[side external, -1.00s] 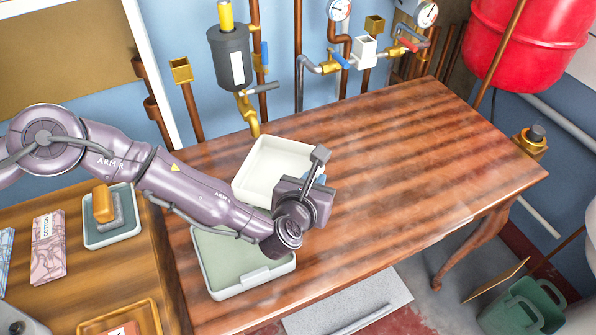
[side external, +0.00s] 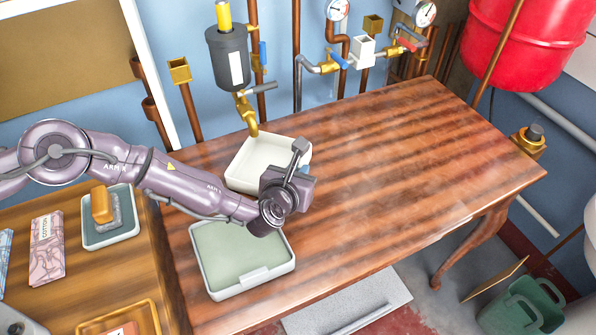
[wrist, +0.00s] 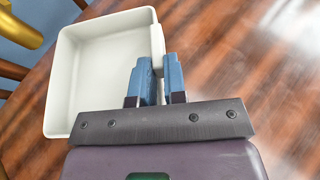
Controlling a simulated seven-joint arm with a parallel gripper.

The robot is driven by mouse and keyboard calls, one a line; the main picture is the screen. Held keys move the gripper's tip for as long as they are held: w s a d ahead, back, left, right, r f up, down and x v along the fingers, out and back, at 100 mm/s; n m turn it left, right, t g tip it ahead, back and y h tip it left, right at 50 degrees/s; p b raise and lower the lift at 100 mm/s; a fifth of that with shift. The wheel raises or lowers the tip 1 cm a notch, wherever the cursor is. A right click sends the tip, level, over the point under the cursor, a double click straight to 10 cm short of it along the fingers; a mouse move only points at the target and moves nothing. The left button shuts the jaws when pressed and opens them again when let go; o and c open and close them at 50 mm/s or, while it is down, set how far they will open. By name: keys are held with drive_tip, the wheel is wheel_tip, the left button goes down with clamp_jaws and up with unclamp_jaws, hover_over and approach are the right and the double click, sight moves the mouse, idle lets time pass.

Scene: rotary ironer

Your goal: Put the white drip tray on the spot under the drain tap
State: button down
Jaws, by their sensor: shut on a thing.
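The white drip tray (side external: 262,150) is a shallow square tray near the back left of the wooden table, just below the brass drain tap (side external: 247,112) on the dark grey canister. My gripper (side external: 296,180) is at the tray's front right. In the wrist view, the white tray (wrist: 98,70) fills the upper left, and the blue fingers of my gripper (wrist: 161,82) are shut on its near edge. The tray looks level and empty. My arm hides its front corner, and I cannot tell whether it touches the table.
A second tray with a green-grey inside (side external: 243,255) stands at the table's front left, below my arm. Pipes and valves (side external: 340,60) line the back wall. The wooden table (side external: 420,160) is clear to the right. A side shelf (side external: 130,262) holds a soap dish and packets.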

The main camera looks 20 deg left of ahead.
drive_tip(key=c, duration=1.2)
unclamp_jaws()
drive_tip(key=shift+o, duration=0.2)
drive_tip(key=shift+r, duration=0.1)
drive_tip(key=v, duration=1.2)
